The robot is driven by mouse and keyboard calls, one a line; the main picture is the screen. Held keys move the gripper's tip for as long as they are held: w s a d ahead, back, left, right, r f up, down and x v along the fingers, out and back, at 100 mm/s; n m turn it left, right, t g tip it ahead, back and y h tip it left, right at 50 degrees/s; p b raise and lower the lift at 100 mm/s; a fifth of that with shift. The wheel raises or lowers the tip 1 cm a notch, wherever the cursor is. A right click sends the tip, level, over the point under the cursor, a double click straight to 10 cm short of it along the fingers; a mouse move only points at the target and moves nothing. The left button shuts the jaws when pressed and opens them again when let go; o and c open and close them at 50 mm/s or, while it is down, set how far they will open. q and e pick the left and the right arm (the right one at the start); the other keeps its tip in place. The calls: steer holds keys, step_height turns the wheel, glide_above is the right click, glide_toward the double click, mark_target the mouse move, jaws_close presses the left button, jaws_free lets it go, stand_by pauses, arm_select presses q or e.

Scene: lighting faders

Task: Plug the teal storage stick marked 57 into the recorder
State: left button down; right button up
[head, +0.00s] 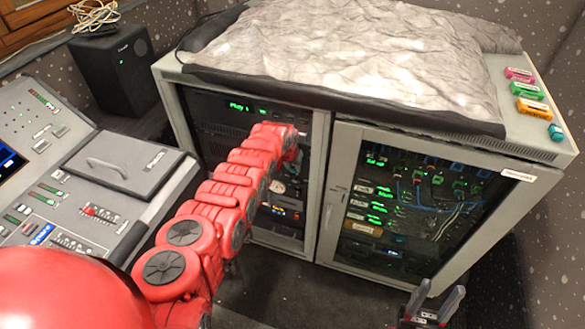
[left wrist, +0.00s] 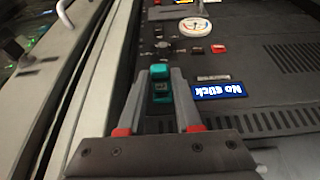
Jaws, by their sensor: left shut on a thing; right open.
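In the left wrist view the teal stick (left wrist: 161,84) is between the fingertips of my left gripper (left wrist: 161,78), which is shut on it. No readable 57 shows on it. The stick is in front of a dark panel, which appears to be the recorder (left wrist: 240,122), with a blue display reading "No stick" upside down. I cannot tell whether the stick touches the panel. In the head view my left arm reaches into the left cabinet bay and hides its gripper and the stick. My right gripper (head: 432,308) is open and empty low at the front right.
The rack cabinet (head: 322,185) has a glass door (head: 400,215) closed over its right bay. A grey cover (head: 350,55) lies on top, beside several coloured blocks (head: 529,90). A mixing console (head: 75,190) stands left, with a speaker (head: 117,68) behind. Dark floor lies in front.

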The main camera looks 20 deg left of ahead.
arm_select(q)
steer(key=shift+w+b, duration=0.25)
steer(key=shift+b, duration=0.6)
stand_by(0.6)
steer(key=c, duration=0.5)
jaws_free()
